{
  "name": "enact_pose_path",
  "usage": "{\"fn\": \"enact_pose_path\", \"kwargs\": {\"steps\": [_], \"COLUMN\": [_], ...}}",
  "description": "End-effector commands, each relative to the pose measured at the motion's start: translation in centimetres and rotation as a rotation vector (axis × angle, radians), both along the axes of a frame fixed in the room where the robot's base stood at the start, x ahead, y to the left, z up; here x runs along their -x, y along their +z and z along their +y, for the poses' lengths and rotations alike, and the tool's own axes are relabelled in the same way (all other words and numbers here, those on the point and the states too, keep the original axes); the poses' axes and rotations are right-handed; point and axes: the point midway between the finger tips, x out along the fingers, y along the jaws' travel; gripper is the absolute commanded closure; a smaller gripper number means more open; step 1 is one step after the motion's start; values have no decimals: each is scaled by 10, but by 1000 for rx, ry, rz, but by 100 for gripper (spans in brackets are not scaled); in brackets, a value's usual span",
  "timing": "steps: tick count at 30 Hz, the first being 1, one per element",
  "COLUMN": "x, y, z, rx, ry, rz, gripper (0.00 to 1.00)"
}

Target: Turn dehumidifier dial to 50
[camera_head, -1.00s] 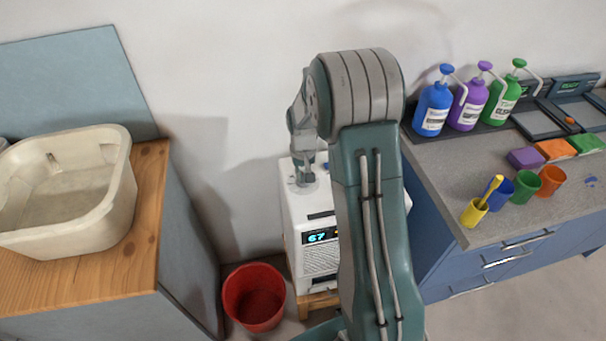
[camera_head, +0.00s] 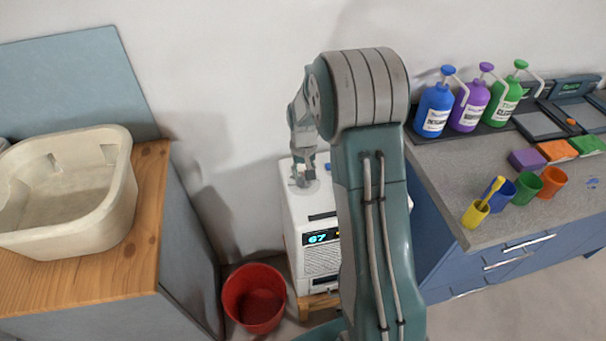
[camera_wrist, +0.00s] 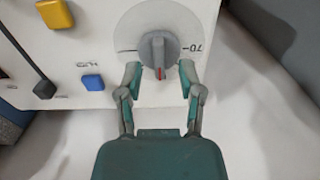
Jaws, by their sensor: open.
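The white dehumidifier (camera_head: 318,266) stands between the two counters in the head view, its display (camera_head: 320,237) reading 67. In the wrist view its top panel carries a grey dial (camera_wrist: 158,50) with a raised grip and a red mark at the grip's near end. A "70" is printed to the right of the dial. My gripper (camera_wrist: 158,78) is open, its two fingers on either side of the near end of the dial's grip. I cannot tell whether they touch it. In the head view my gripper (camera_head: 304,178) is over the dehumidifier's top, and the dial is mostly hidden.
A blue button (camera_wrist: 93,82), a yellow button (camera_wrist: 55,14) and a dark slider sit left of the dial. A red bucket (camera_head: 255,297) is on the floor beside the dehumidifier. A basin (camera_head: 112,205) is on the left counter; bottles and cups stand on the right counter (camera_head: 450,170).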

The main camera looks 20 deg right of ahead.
Motion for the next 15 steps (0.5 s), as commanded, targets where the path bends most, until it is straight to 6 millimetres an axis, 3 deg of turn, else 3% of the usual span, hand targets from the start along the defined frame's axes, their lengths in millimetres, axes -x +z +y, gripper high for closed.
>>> {"fn": "enact_pose_path", "kwargs": {"steps": [9, 15], "x": [-2, -2], "y": [67, 97], "z": [0, 1], "rx": [1, 1], "ry": [0, 0], "rz": [-5, -4], "gripper": [51, 51]}}
